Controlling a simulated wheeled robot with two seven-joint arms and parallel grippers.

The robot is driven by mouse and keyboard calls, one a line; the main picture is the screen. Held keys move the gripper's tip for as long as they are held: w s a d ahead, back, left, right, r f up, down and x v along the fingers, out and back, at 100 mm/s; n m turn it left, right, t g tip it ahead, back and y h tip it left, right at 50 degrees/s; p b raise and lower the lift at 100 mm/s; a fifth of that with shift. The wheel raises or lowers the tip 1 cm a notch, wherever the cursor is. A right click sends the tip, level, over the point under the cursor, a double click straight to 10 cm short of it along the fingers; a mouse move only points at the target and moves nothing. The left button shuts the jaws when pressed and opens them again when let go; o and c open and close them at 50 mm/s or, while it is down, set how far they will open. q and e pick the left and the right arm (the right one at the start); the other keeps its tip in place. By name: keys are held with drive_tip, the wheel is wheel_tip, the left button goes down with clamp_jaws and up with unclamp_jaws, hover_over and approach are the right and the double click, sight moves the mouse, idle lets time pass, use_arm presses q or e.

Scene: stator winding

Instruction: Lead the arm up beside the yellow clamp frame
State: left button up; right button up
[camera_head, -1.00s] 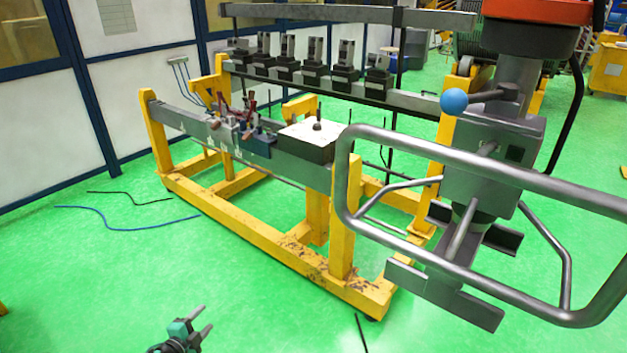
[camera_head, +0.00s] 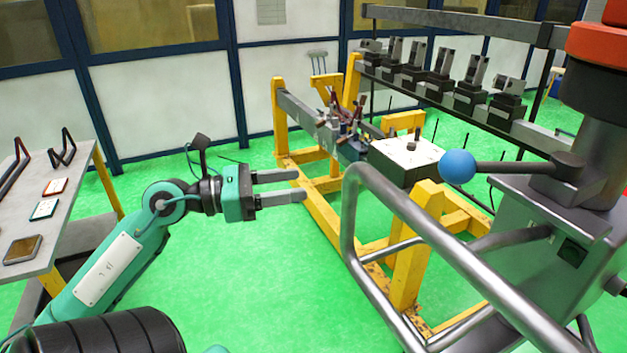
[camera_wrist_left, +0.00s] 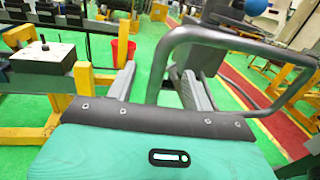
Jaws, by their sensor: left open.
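The yellow clamp frame (camera_head: 408,262) stands on the green floor right of centre in the head view, with red-handled toggle clamps (camera_head: 345,122) on its grey beam. My left gripper (camera_head: 302,187) is open and empty, its two grey fingers pointing right toward the frame's near side, with a gap that I cannot judge exactly. In the left wrist view the open fingers (camera_wrist_left: 158,92) point ahead, with a yellow post (camera_wrist_left: 84,80) and the white-topped block (camera_wrist_left: 42,58) to their left. My right gripper is not in view.
A grey tubular handle (camera_head: 352,215) with a blue ball knob (camera_head: 458,167) belongs to a machine on the right, near my fingers. A grey table (camera_head: 45,215) holds small items at left. A red bucket (camera_wrist_left: 124,52) stands beyond the fingers. Green floor is open below the gripper.

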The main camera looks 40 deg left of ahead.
sight(350, 174)
use_arm(q)
drive_tip(key=p+x, duration=0.2)
drive_tip(key=x, duration=0.1)
drive_tip(key=p+x, duration=0.2)
drive_tip(key=x, duration=0.2)
drive_tip(key=r+p+x, duration=0.1)
drive_tip(key=p+x, duration=0.2)
drive_tip(key=x, duration=0.1)
drive_tip(key=shift+d, duration=0.3)
drive_tip(key=shift+w+d+f+p, duration=0.15)
drive_tip(key=shift+w+d+p, duration=0.2)
drive_tip(key=shift+w, duration=0.15)
drive_tip(key=shift+w+d+f, duration=0.1)
drive_tip(key=shift+w+d, duration=0.2)
drive_tip(key=shift+w, duration=0.05)
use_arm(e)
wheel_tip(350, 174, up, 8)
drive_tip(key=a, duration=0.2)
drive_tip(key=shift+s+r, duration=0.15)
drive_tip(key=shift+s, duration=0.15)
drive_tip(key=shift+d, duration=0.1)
use_arm(q)
clamp_jaws()
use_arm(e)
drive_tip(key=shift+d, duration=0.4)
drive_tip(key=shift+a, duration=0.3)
